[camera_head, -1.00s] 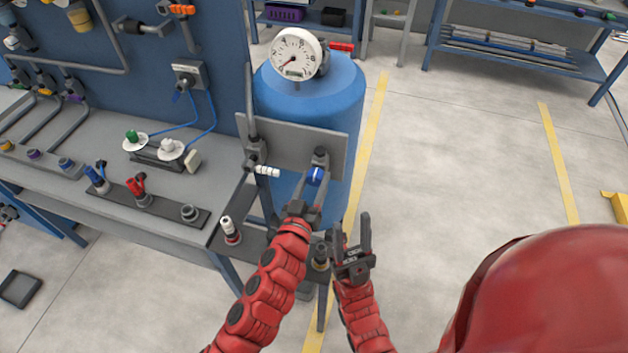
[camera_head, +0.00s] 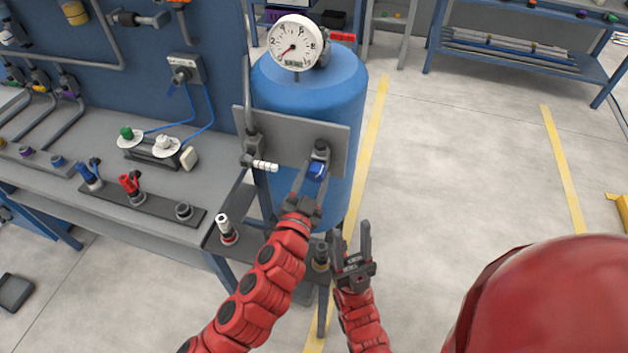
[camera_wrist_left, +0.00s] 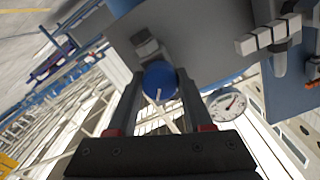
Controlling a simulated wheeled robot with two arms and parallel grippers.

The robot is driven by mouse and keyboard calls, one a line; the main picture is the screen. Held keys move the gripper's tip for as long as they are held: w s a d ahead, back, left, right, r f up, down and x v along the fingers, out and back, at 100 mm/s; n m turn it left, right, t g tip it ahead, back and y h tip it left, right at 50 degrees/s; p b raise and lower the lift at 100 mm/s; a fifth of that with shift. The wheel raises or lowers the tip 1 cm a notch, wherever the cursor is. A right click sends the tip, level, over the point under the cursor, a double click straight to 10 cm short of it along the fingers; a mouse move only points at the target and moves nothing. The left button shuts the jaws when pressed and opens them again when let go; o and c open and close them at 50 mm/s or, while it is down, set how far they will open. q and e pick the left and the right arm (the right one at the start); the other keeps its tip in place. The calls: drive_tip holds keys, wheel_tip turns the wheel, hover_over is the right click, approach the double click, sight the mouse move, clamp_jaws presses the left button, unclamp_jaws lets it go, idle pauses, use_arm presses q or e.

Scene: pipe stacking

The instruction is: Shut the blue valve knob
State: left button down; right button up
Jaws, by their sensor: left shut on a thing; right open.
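The blue valve knob (camera_head: 317,170) sits on a grey fitting on the grey plate (camera_head: 285,136) in front of the blue tank. My left gripper (camera_head: 311,168) is at the knob, with its fingers on either side of it, shut on it. In the left wrist view the knob (camera_wrist_left: 159,80) is round, with a pale line on its face, between the two finger ends of my left gripper (camera_wrist_left: 158,88). My right gripper (camera_head: 351,232) is open and empty, lower and to the right, its fingers pointing up.
The blue tank (camera_head: 315,95) carries a round white gauge (camera_head: 294,44). A white-handled valve (camera_head: 265,166) is left of the knob. The workbench (camera_head: 60,185) holds red and blue valves at left. The floor to the right (camera_head: 460,170) is clear.

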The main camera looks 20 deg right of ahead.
use_arm(q)
drive_tip(key=m+b, duration=0.2)
drive_tip(key=m, duration=0.3)
drive_tip(key=shift+m, duration=0.3)
drive_tip(key=shift+m+b, duration=0.7)
drive_tip(key=shift+m, duration=1.5)
drive_tip(key=shift+r, duration=0.1)
drive_tip(key=shift+c, duration=1.5)
unclamp_jaws()
drive_tip(key=shift+s+a, duration=0.1)
